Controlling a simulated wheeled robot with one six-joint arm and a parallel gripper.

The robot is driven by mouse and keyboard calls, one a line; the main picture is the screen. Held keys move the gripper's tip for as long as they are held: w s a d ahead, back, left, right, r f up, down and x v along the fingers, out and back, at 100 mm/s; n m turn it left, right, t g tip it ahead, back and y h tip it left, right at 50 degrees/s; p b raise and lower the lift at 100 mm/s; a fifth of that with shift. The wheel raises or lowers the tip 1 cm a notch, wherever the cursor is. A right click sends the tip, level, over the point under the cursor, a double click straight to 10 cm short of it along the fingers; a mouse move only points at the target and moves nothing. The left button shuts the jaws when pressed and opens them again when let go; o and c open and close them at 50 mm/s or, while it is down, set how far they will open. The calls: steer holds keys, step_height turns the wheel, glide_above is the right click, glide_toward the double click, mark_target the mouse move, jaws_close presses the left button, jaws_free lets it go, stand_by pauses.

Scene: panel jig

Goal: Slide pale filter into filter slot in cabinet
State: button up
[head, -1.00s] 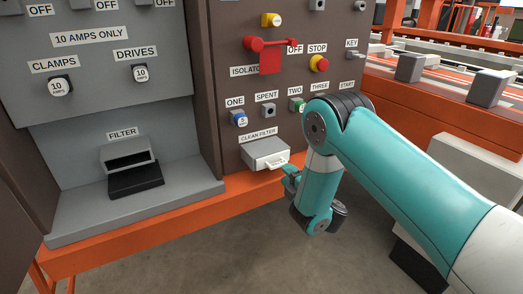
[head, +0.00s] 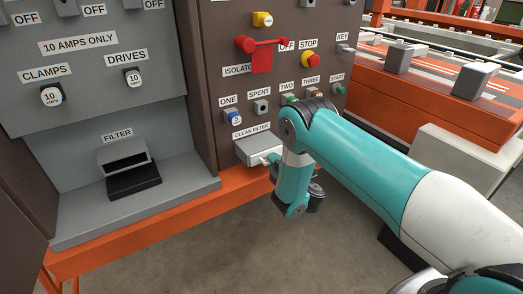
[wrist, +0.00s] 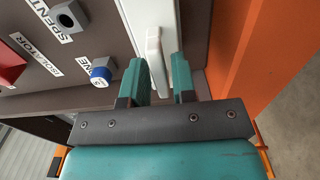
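The pale filter (head: 265,159) sits in a grey holder (head: 252,148) under the CLEAN FILTER label, with its white handle sticking out. In the wrist view the handle (wrist: 154,48) reaches in between the tips of my two teal fingers. My gripper (head: 273,161) is at the handle; in the wrist view my gripper (wrist: 161,72) is open, with a gap beside the handle on the right. The filter slot (head: 126,161) is a dark opening in a grey housing under the FILTER label, inside the cabinet recess. A black block (head: 134,181) lies right below and in front of it.
A grey shelf (head: 90,228) runs below the slot, with an orange beam (head: 150,222) along its front. A brown panel edge (head: 196,90) stands between recess and holder. Buttons and a red isolator handle (head: 262,60) sit above the holder. Floor in front is clear.

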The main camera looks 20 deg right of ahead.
jaws_close()
steer(key=shift+s+d, duration=0.15)
steer(key=shift+s, duration=0.55)
steer(key=b+v, duration=0.1)
steer(key=v, duration=0.8)
steer(key=shift+s+b, duration=0.25)
steer(key=shift+b, duration=0.1)
stand_by(0.9)
